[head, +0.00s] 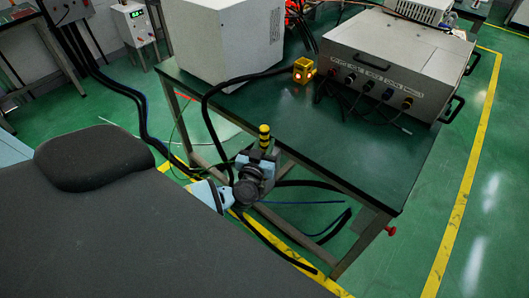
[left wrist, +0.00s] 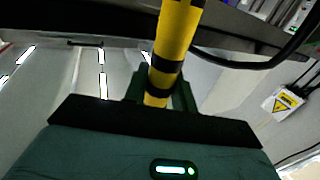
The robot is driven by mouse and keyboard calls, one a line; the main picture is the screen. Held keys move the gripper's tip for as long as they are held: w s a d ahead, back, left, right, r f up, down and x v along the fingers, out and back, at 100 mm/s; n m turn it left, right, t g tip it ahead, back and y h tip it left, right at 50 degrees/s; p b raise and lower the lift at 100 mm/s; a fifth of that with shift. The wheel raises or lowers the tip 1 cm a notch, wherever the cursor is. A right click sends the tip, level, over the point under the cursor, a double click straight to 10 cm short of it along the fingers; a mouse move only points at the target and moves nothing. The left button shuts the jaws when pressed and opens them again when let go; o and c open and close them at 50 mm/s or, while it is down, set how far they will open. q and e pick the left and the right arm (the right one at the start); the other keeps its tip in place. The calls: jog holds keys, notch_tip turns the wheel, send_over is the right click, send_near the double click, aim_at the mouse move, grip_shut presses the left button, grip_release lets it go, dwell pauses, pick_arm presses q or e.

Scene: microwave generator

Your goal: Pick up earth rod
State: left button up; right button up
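The earth rod (head: 264,136) is a yellow rod with black bands. In the head view its banded end sticks up above my left gripper (head: 258,158), beside the near left edge of the dark table. In the left wrist view the rod (left wrist: 174,45) runs up from between the dark fingers of my left gripper (left wrist: 160,95). The fingers lie against both sides of it, shut on it. The rod is slightly tilted in that view. The wrist hides part of the gripper in the head view. My right gripper is in neither view.
The dark table (head: 350,150) carries a white box (head: 225,40), a grey metal case (head: 395,60) and a small yellow cube (head: 304,70) with lights. Black cables (head: 205,110) hang over the table's left edge near my left arm. The table's near part is clear.

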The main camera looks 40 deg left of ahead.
pick_arm(q)
grip_shut()
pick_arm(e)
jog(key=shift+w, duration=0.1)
pick_arm(q)
jog(key=shift+r, duration=0.15)
